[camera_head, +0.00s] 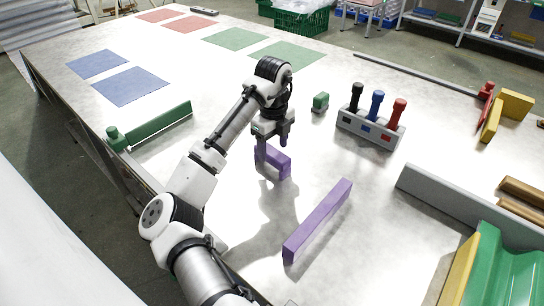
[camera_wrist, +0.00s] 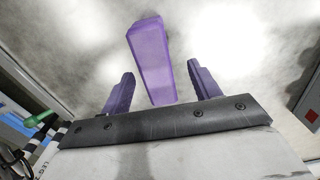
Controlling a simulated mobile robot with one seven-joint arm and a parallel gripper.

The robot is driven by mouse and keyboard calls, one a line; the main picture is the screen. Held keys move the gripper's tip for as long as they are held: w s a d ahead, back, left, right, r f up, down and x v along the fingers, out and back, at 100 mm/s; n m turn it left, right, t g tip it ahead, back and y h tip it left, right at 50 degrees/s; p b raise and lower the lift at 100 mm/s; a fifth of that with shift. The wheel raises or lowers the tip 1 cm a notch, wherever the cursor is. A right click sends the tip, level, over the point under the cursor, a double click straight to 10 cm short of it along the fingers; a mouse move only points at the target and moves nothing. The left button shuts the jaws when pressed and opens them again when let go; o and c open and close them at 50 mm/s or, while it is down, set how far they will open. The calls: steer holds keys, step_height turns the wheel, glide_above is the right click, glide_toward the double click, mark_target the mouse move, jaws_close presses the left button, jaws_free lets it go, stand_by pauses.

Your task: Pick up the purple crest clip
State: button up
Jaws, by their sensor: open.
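The purple crest clip (camera_head: 279,162) appears as a short purple block on the metal table, directly below my gripper (camera_head: 272,142). In the wrist view the purple block (camera_wrist: 151,58) lies between my two purplish fingers (camera_wrist: 162,88), with a visible gap on each side. My gripper is open and points down over the clip. In the head view the gripper partly hides the clip, and I cannot tell how far the fingertips are above the table.
A long purple bar (camera_head: 318,222) lies in front of the clip. A small green clip (camera_head: 320,102) and a grey holder (camera_head: 368,129) with black, blue and red-handled tools stand behind, to the right. A green bar (camera_head: 160,123) lies left. Blue mats (camera_head: 130,86) lie farther back.

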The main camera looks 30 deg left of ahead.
mark_target(272, 151)
steer(key=f, duration=0.4)
steer(key=shift+s+p, duration=0.25)
steer(key=shift+p, duration=0.15)
steer(key=c, duration=1.1)
step_height(272, 151, up, 20)
